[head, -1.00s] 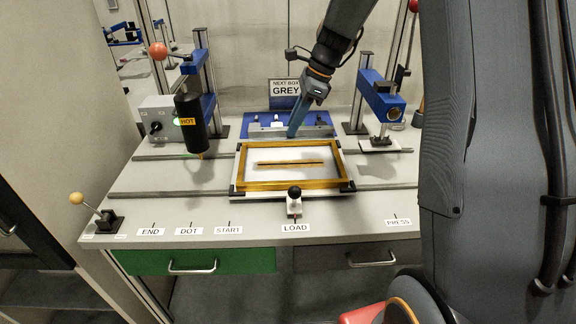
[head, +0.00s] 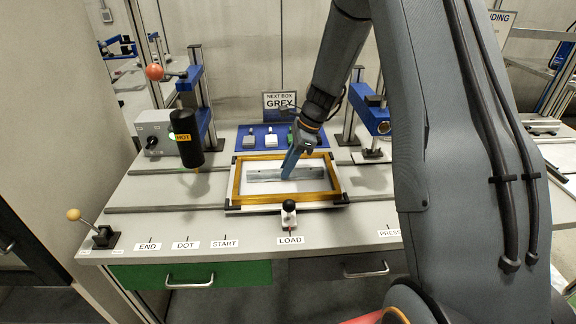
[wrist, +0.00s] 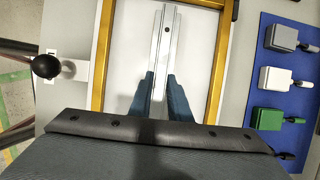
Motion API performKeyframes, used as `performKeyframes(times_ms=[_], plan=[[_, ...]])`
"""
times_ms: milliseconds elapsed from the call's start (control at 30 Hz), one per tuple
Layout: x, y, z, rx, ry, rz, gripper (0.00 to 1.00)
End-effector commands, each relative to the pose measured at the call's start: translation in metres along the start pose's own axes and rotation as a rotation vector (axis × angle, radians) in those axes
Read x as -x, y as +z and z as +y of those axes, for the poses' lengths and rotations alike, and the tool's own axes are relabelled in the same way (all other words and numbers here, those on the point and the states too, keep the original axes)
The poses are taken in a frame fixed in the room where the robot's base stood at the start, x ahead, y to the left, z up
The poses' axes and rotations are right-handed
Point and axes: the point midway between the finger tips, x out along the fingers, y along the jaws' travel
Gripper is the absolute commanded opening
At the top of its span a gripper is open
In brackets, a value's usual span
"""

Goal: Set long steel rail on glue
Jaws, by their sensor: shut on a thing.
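My gripper (head: 287,172) points down over the yellow-framed fixture and is shut on a long steel rail (head: 312,173). In the wrist view the rail (wrist: 165,45) runs between the two blue fingers (wrist: 160,90), with a dark hole near its visible end. The rail lies lengthwise over the white panel (head: 265,190) inside the yellow frame (head: 236,182). The brown glue strip is hidden from view, with the rail over its place. I cannot tell whether the rail touches the panel or hovers just above it.
A blue mat (head: 246,131) behind the frame holds grey, white and green boxes with handles. A black HOT dispenser (head: 187,140) stands at left and a blue press (head: 374,120) at right. A black-knobbed LOAD lever (head: 289,208) is in front.

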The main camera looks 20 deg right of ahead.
Motion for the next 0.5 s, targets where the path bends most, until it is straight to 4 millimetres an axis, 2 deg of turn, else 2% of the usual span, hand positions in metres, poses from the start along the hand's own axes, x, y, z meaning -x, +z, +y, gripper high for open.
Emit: performKeyframes(times_ms=[200, 233, 300, 500], plan=[[-0.0024, -0.0009, -0.0001, 0.0, 0.0, 0.0, 0.0], [-0.002, -0.0008, 0.0, 0.0, 0.0, 0.0, 0.22], [-0.0018, -0.0007, 0.0, 0.0, 0.0, 0.0, 0.34], [-0.0015, -0.0007, 0.0, 0.0, 0.0, 0.0, 0.35]])
